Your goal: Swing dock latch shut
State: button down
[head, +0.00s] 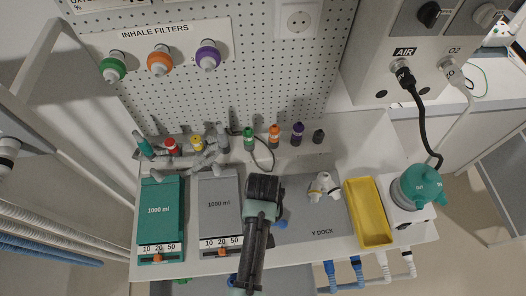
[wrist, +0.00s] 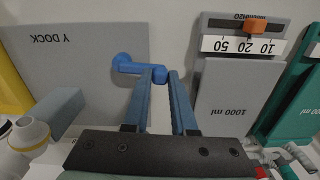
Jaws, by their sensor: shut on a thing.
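The blue dock latch (wrist: 128,66) shows in the wrist view at the edge of the grey Y DOCK plate (wrist: 85,55). It has a round hub and a short arm ending in a knob. My gripper (wrist: 160,77) is shut on the knob end, between its two fingertips. The Y DOCK plate (head: 335,217) lies on the bench. A white Y-piece with a yellowish ring (head: 323,187) sits at its upper part, and also shows in the wrist view (wrist: 27,138).
Left of my arm are the grey 1000 ml panel (head: 217,190) and the green one (head: 160,200). A yellow tray (head: 368,213) and a teal-topped unit (head: 417,187) stand right. Several coloured fittings line the back. Hoses (head: 357,270) hang at the front edge.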

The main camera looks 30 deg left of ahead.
jog(key=shift+w, duration=0.1)
jog(key=w+m, duration=0.1)
jog(key=m, duration=0.1)
jog(key=w+m, duration=0.1)
jog(key=m, duration=0.1)
jog(key=shift+a+r, duration=0.1)
jog(key=shift+a, duration=0.25)
jog(key=w+m, duration=0.1)
jog(key=m, duration=0.1)
jog(key=w+m, duration=0.1)
jog(key=m, duration=0.1)
jog(key=w+m, duration=0.1)
jog(key=m, duration=0.1)
jog(key=w+d+m, duration=0.1)
jog(key=m, duration=0.1)
jog(key=shift+m, duration=0.3)
jog(key=shift+w+d+m, duration=0.25)
jog(key=shift+m, duration=0.5)
jog(key=shift+w+d+m, duration=0.25)
jog(key=shift+w+m, duration=0.05)
jog(key=shift+m, duration=0.5)
jog(key=shift+w+d+m, duration=0.25)
jog(key=shift+m, duration=0.5)
jog(key=c, duration=0.7)
grip_release()
